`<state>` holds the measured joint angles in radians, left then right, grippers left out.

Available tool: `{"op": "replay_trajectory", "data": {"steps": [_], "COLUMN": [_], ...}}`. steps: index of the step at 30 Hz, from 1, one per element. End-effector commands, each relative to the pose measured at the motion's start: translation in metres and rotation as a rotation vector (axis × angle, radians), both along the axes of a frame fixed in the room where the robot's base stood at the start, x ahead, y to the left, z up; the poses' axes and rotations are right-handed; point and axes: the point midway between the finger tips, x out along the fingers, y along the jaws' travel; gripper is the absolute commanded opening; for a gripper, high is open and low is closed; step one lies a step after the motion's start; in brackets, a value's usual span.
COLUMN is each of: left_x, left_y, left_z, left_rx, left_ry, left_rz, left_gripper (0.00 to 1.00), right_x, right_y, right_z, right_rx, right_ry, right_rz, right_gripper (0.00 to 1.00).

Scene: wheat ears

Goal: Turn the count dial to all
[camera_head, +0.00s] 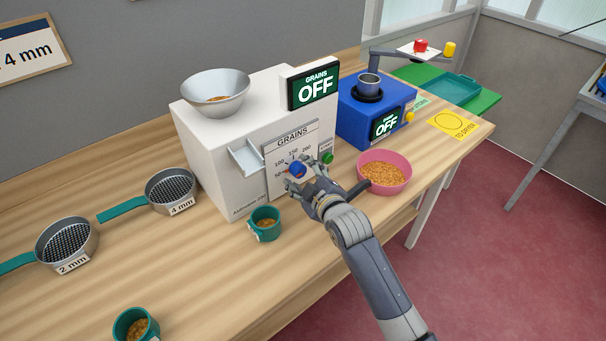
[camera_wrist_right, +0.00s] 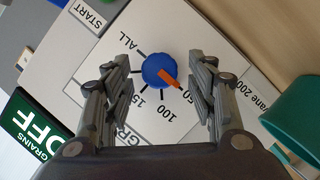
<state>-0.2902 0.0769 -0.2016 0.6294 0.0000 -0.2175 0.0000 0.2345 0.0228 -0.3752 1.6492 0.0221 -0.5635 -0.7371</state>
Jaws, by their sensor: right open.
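The blue count dial (camera_head: 297,169) sits on the front panel of the white grain counter (camera_head: 215,150). In the wrist view the dial (camera_wrist_right: 154,68) has an orange pointer aimed toward the 50 mark, while the ALL label (camera_wrist_right: 130,42) lies up and to the left. My right gripper (camera_head: 307,177) is open in front of the panel. In the wrist view its fingers stand on either side of the dial, with a visible gap on each side. The 200 label is hidden by a finger there. My left gripper is not in view.
The counter's display (camera_head: 314,88) reads GRAINS OFF. A green START button (camera_head: 327,158) is close right of the dial. A teal cup (camera_head: 265,224) stands below the panel, and a pink bowl of grain (camera_head: 385,172) stands right of the gripper. Two sieves lie left.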

Motion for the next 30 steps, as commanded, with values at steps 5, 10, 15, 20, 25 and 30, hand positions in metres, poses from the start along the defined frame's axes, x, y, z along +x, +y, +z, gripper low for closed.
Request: {"op": "replay_trajectory", "data": {"steps": [5, 10, 15, 20, 25, 30], "left_x": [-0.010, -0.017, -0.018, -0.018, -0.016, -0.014], "left_y": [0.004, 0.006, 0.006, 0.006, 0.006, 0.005], "left_z": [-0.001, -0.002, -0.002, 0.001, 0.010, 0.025], "left_rx": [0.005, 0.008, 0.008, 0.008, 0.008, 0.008], "left_ry": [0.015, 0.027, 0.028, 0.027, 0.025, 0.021], "left_rz": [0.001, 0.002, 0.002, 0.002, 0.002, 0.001], "left_gripper": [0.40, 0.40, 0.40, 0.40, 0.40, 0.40], "right_x": [0.000, 0.000, 0.000, 0.000, 0.001, 0.002], "right_y": [0.000, 0.000, 0.000, 0.000, -0.001, -0.002], "right_z": [0.000, 0.000, 0.000, 0.001, 0.003, 0.005], "right_rx": [0.000, 0.000, 0.000, 0.006, 0.045, 0.126], "right_ry": [0.000, 0.000, 0.000, 0.006, 0.036, 0.097], "right_rz": [0.000, 0.000, 0.000, 0.000, 0.000, -0.001], "right_gripper": [0.52, 0.25, 0.08, 0.08, 0.08, 0.08]}}
